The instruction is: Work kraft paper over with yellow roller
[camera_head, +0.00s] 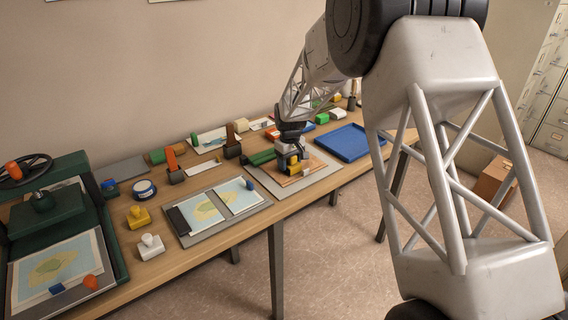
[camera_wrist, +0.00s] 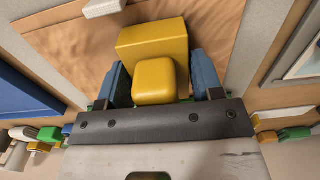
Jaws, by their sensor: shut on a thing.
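My gripper (camera_head: 291,146) is shut on the yellow roller (camera_head: 293,160), over the kraft paper at the middle of the bench. In the wrist view the roller (camera_wrist: 153,46) shows as a yellow block with a smaller rounded yellow grip, between my two blue-grey fingers (camera_wrist: 160,80). The brown kraft paper (camera_wrist: 75,45) lies flat beneath it, with faint wavy marks. It also shows in the head view (camera_head: 312,163), on a grey board (camera_head: 263,177). The roller's underside is hidden, so I cannot tell whether it touches the paper.
A blue tray (camera_head: 344,142) lies right of the board. Map sheets on a grey board (camera_head: 222,225) lie to the left, with yellow (camera_head: 138,217) and white (camera_head: 150,247) knobbed tools nearby. A green press (camera_head: 50,215) stands far left. Several small items line the back.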

